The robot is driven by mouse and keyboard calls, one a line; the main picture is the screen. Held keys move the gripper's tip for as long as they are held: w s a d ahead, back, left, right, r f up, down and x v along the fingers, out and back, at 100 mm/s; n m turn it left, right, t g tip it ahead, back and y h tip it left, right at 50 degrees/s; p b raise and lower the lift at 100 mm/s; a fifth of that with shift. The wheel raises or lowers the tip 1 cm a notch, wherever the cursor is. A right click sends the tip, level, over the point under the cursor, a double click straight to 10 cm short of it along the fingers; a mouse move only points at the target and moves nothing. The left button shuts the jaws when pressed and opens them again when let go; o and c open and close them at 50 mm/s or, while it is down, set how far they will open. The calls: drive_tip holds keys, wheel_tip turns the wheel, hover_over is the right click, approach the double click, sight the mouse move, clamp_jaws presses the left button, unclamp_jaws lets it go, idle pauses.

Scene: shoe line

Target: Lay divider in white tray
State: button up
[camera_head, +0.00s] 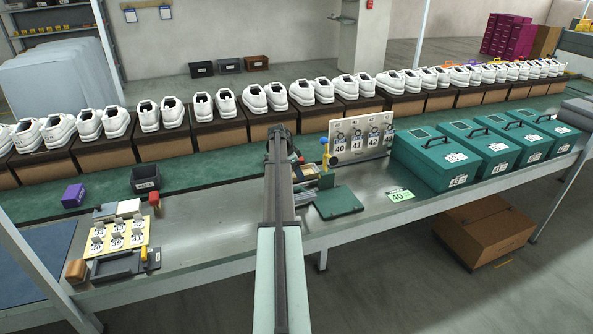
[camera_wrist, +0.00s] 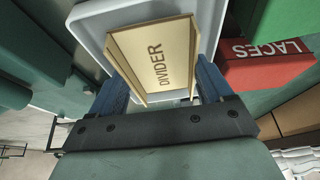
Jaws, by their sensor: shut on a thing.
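In the wrist view, a tan divider (camera_wrist: 155,62) marked DIVIDER sits between the two blue fingers of my gripper (camera_wrist: 160,82). The gripper is shut on it. The white tray (camera_wrist: 88,25) lies behind the divider, and its rim shows on both sides. The divider overlaps the tray's inside in this view. I cannot tell whether it touches the tray floor. In the head view, my arm covers the middle of the bench, and the tray and divider cannot be made out there.
A red LACES box (camera_wrist: 265,62) stands right of the tray in the wrist view. In the head view, a size-number board (camera_head: 361,137), a dark green pad (camera_head: 338,203) and green shoe boxes (camera_head: 434,157) are right of my arm. A yellow tag holder (camera_head: 117,240) is left.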

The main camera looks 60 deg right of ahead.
drive_tip(key=shift+f, duration=0.5)
idle(0.3)
drive_tip(key=o, duration=1.2)
